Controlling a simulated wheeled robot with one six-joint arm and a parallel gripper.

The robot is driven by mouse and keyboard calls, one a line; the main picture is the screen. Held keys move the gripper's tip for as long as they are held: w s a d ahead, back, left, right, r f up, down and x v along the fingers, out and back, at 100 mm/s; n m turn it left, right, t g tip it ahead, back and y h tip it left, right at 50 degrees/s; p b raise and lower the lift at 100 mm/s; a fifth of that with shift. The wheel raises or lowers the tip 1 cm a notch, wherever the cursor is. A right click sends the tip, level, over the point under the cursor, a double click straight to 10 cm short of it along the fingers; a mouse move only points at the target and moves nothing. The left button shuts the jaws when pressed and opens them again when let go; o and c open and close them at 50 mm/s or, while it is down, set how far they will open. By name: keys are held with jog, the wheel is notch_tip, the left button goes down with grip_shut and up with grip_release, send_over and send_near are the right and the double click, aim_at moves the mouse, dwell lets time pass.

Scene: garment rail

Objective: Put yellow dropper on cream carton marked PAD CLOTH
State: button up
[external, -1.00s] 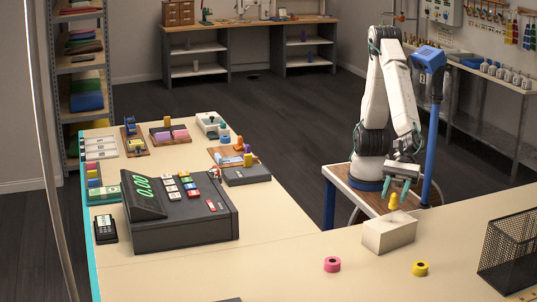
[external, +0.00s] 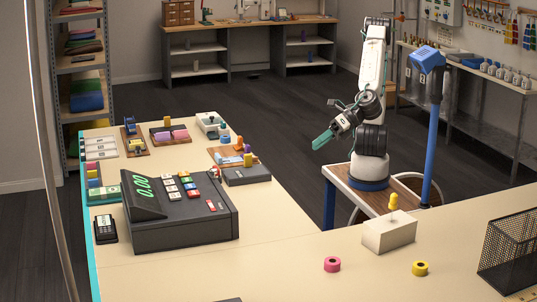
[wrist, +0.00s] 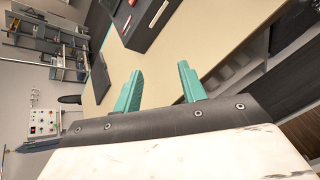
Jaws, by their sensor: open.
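The yellow dropper (external: 393,202) stands upright on top of the cream carton (external: 389,234), on the counter at the right in the external view. No marking can be read on the carton from here. My gripper (external: 318,143) is well away from both, up and to the left, raised above the floor beside the counter. In the wrist view my gripper (wrist: 160,88) has its two teal fingers apart with nothing between them. Neither the dropper nor the carton shows in the wrist view.
A black mesh basket (external: 508,252) stands at the right edge. A dark cash register (external: 180,213) sits on the left counter. A blue post (external: 432,135) rises behind the carton.

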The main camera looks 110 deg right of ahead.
jog(key=s+d+f+m+g+h, duration=0.1)
jog(key=d+m+g+h, duration=0.1)
jog(key=d+m, duration=0.6)
jog(key=s+d+f+m+g+h, duration=0.1)
jog(key=s+d+m+g+h, duration=0.3)
jog(key=d, duration=0.7)
jog(key=s+d+f+m+g+y, duration=0.1)
jog(key=s+d+m+g+y, duration=0.1)
jog(key=s+m, duration=0.3)
jog(key=s+d+f+m+g+y, duration=0.1)
jog(key=s+d+m+y, duration=0.3)
jog(key=m, duration=0.7)
jog(key=shift+s+d+f+g, duration=0.25)
jog(key=shift+s+g, duration=0.45)
jog(key=shift+s, duration=0.35)
